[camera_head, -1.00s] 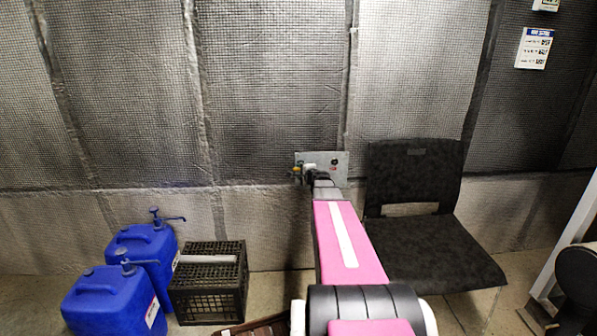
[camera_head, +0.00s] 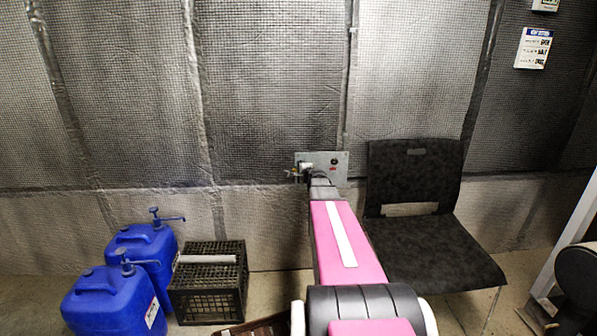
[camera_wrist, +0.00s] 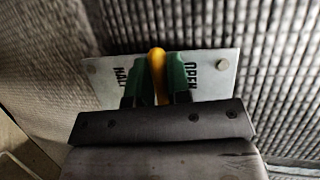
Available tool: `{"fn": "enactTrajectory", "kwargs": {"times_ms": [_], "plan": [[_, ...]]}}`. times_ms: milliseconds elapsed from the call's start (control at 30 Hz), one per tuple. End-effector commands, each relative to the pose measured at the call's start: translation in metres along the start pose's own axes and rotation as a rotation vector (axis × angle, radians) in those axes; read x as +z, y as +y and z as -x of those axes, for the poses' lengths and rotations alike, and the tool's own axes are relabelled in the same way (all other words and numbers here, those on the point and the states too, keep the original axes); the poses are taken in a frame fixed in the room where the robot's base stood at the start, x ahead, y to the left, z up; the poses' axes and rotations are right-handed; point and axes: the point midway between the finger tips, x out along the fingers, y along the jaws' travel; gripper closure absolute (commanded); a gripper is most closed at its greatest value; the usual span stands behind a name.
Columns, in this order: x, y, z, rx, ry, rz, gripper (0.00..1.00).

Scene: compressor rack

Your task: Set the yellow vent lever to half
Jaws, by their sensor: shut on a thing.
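In the wrist view the yellow vent lever (camera_wrist: 157,68) stands between the two green fingertips of my gripper (camera_wrist: 156,84), which is shut on it. Behind it is a pale metal plate (camera_wrist: 218,72). The plate carries a HALF label (camera_wrist: 120,76) left of the lever and an OPEN label (camera_wrist: 194,74) to its right. The lever lies between these two labels. The lower part of the lever and any further label are hidden by my gripper. In the head view the plate (camera_head: 341,169) is on the wall beyond my arm, and the lever cannot be made out.
A black chair (camera_head: 415,180) stands close to the right of my arm. Two blue jugs (camera_head: 115,300) and a black crate (camera_head: 207,293) stand on the floor at the left. The quilted wall (camera_head: 270,90) is close behind the plate.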

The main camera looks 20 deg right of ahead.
Motion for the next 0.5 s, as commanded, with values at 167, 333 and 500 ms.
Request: {"fn": "enactTrajectory", "kwargs": {"times_ms": [167,333,500], "plan": [[0.0,0.006,-0.001,0.032,0.016,0.077,1.0],[-0.002,0.015,-0.002,0.08,0.041,0.193,1.0],[-0.005,0.025,-0.003,0.136,0.069,0.328,1.0]]}}
